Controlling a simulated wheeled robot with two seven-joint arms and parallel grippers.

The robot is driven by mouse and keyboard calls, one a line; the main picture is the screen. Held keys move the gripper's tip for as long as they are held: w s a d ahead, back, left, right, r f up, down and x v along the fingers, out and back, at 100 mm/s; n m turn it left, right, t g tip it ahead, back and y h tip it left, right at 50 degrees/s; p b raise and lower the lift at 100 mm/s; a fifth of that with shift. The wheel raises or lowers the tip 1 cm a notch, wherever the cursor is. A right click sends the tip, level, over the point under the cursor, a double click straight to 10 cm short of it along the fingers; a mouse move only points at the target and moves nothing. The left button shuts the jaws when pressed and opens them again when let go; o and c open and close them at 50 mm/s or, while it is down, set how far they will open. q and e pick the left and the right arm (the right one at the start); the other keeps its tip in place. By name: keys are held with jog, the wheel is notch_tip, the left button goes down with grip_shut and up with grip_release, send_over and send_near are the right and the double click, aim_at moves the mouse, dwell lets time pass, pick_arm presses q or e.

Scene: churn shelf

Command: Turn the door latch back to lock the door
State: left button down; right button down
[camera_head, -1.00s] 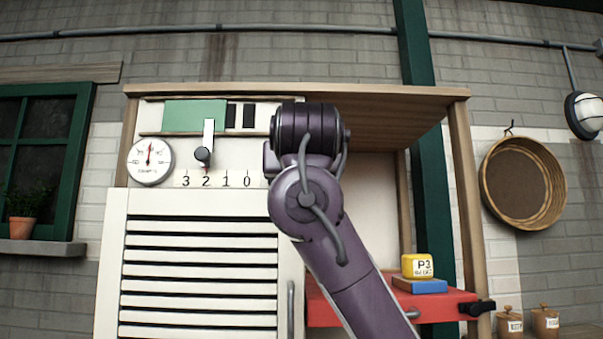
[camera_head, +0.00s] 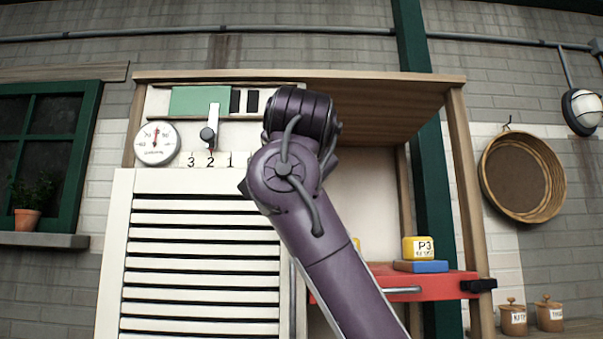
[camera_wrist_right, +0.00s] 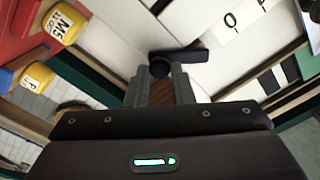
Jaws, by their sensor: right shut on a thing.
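The latch is a black bar with a round knob (camera_wrist_right: 188,56), seen in the right wrist view on a pale panel. My right gripper (camera_wrist_right: 160,76) is shut on its knob end, and the bar points to the right there. In the head view my right arm hides both the latch and the gripper. The white slatted door (camera_head: 205,237) stands below the number strip, flush in its frame as far as I can see, with a grey upright handle at its right edge. My left gripper is out of view.
A basket (camera_head: 522,176) hangs at the right.

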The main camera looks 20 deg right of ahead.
jog(key=shift+w+a+f+m+b, duration=0.2)
jog(key=shift+a+f+m, duration=0.3)
jog(key=shift+m, duration=1.15)
jog(key=shift+w+a+f+m+b, duration=0.15)
jog(key=shift+a+m, duration=0.5)
jog(key=shift+m, duration=1.05)
jog(key=shift+w+a+f+m+b, duration=0.2)
jog(key=shift+a+f+m, duration=0.3)
jog(key=shift+m, duration=1.15)
jog(key=shift+a+r, duration=0.1)
jog(key=c, duration=1.3)
grip_release()
